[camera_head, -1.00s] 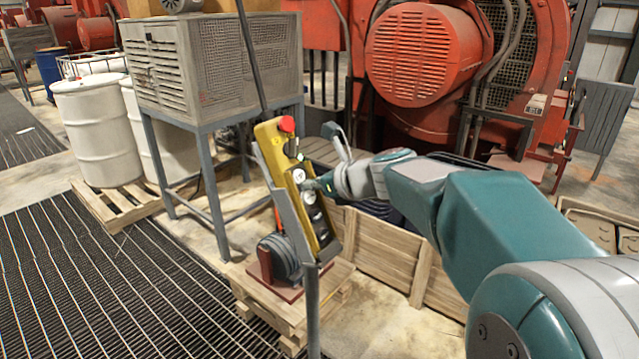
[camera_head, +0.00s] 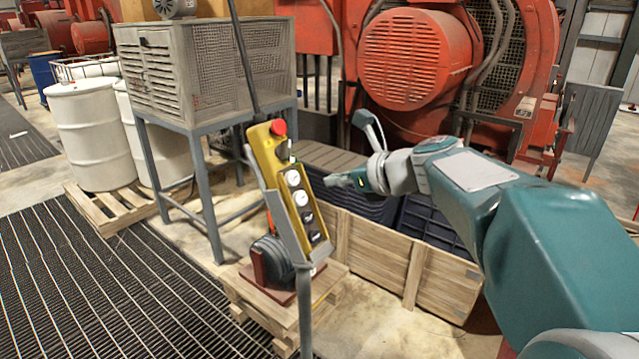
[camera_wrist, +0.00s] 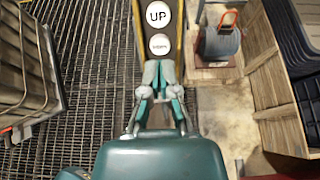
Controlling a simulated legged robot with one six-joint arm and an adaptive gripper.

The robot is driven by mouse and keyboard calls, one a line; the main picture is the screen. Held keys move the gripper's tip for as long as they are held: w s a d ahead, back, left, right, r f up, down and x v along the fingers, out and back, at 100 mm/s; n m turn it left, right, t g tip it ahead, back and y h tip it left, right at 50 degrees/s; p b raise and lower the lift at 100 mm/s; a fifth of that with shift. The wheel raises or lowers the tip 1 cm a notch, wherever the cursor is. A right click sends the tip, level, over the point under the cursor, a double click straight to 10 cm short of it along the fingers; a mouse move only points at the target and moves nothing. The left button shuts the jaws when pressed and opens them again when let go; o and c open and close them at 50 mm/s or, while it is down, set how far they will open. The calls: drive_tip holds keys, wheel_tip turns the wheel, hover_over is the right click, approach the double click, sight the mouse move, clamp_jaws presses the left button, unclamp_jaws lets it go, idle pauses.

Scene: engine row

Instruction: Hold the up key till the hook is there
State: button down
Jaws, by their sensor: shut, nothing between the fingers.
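The yellow control pendant (camera_head: 268,160) hangs tilted in a grey holder in the head view, with a red button (camera_head: 278,128) on top. Its white UP key (camera_wrist: 158,14) reads clearly in the wrist view; in the head view it appears as the upper white key (camera_head: 292,177). A second white key (camera_wrist: 159,44), its label blurred, sits below it, with dark keys lower down. My gripper (camera_head: 330,181) is shut and empty, apart from the pendant on its right. In the wrist view its fingertips (camera_wrist: 161,66) appear just below the second white key. I cannot make out a hook.
A grey round machine (camera_head: 271,262) on a red-brown base stands on a small pallet behind the pendant. A wooden crate (camera_head: 380,262) with dark bins lies behind my gripper. A grey metal cabinet (camera_head: 185,75) stands at left. Floor grating (camera_head: 90,290) lies at front left.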

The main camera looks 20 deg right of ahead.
drive_tip(key=v, duration=0.4)
drive_tip(key=shift+d, duration=0.1)
idle(0.4)
idle(1.1)
